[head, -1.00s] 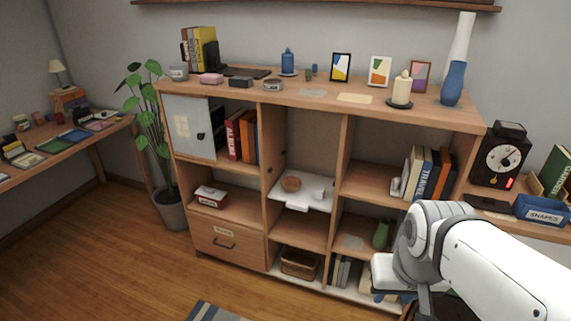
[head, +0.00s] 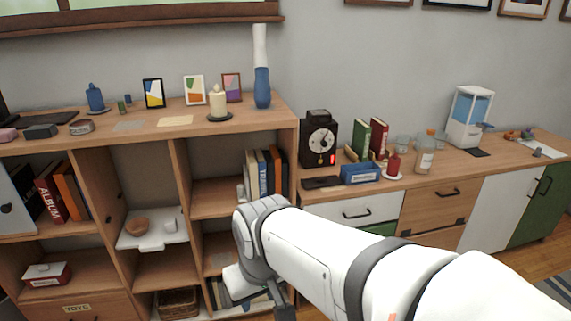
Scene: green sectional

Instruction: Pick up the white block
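I cannot single out a clear white block. A small white object (head: 170,226) stands on a white pull-out board (head: 150,242) in the middle of the shelf unit, right of a brown bowl (head: 137,226); it is too small to tell whether it is a block.
The shelf top holds a candle (head: 218,103), a blue and white vase (head: 262,75) and picture frames. To the right, a lower cabinet (head: 440,185) carries a black clock box (head: 319,140), a blue box (head: 360,173), bottles and a dispenser (head: 467,118).

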